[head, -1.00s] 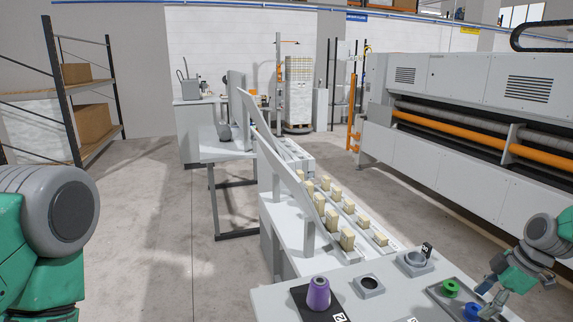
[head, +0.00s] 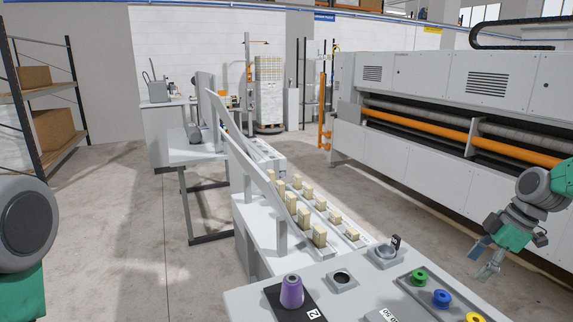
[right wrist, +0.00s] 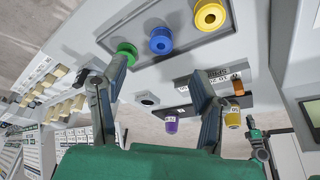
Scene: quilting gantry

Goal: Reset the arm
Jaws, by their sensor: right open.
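My right gripper (head: 482,261) is open and empty, in the air to the right of the spool tray, apart from the spools. Its two spread fingers also show in the right wrist view (right wrist: 157,80). My left arm (head: 24,225) shows only in part at the left edge of the head view. In the right wrist view, a small green and grey part, which looks like my left gripper (right wrist: 256,138), is at the lower right; its jaws are too small to read.
The tray (head: 401,284) on the table holds green (head: 419,277), blue (head: 441,299) and yellow (head: 475,318) spools. A purple cone (head: 291,292) stands on a black pad. A rack with cream blocks (head: 319,236) is behind. A large machine (head: 450,100) stands at the right.

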